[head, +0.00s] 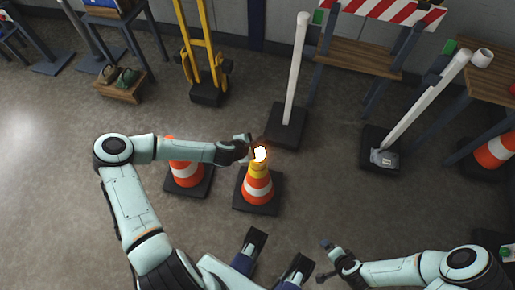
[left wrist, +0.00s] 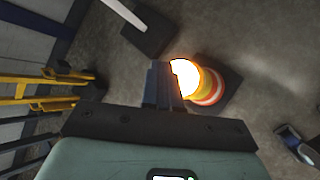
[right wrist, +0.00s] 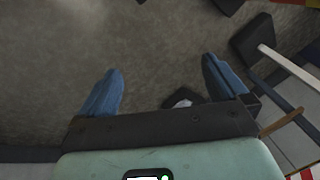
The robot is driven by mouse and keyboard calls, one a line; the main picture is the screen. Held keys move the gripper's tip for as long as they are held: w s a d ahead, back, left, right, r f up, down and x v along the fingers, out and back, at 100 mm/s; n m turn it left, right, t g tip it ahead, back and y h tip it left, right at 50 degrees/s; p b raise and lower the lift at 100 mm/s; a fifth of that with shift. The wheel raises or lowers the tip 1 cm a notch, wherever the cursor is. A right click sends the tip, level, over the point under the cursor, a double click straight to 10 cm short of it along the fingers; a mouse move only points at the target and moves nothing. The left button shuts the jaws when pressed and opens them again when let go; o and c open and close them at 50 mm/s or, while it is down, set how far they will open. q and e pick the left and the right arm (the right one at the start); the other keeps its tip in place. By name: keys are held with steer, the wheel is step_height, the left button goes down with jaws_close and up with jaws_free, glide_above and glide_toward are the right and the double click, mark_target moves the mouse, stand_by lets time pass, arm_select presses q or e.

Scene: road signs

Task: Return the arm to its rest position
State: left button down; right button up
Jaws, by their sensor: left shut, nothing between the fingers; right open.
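My left arm reaches in from the left over an orange and white traffic cone (head: 186,175). Its gripper (head: 246,146) is shut and empty, close beside a glowing lamp (head: 260,154) on top of a second cone (head: 257,188) with a yellow upper part. In the left wrist view the closed fingers (left wrist: 165,85) overlap the edge of the bright lamp (left wrist: 184,78); I cannot tell whether they touch. My right gripper (head: 324,261) is low at the right, above the floor. The right wrist view shows its fingers (right wrist: 165,88) wide apart with nothing between them.
White posts on dark bases (head: 286,128) (head: 380,157) stand beyond the cones. A yellow hand truck (head: 205,70), a wooden bench (head: 352,58), a striped barrier board (head: 385,10) and a small crate (head: 121,86) line the back. The floor at left is clear.

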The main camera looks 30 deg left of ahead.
steer(key=shift+f, duration=0.1)
stand_by(0.3)
arm_select(q)
steer(key=shift+d, duration=0.2)
steer(key=s+d+f+m+g+h+p, duration=0.25)
steer(key=s+d+m+g+p, duration=0.4)
steer(key=s+d+m, duration=0.65)
steer(key=s+r+m+g+p, duration=0.1)
steer(key=s+r+m+p, duration=0.1)
steer(key=s, duration=0.6)
steer(key=s+r+m+g+p, duration=0.1)
steer(key=s+m+g+p, duration=0.1)
steer(key=s+m+p, duration=0.3)
steer(key=s, duration=0.3)
steer(key=shift+s+d+r+m+y, duration=0.15)
steer(key=shift+s+r+m+y, duration=0.05)
steer(key=shift+r+m+y, duration=0.2)
arm_select(e)
steer(key=s+a+r+g+y, duration=0.1)
steer(key=s+a+r+g, duration=0.3)
steer(key=s+r, duration=0.5)
step_height(320, 180, up, 4)
steer(key=shift+s+a+f+n+y, duration=0.1)
steer(key=shift+s+a+n+y, duration=0.2)
steer(key=shift+s+a+n, duration=0.1)
arm_select(q)
steer(key=shift+g, duration=0.25)
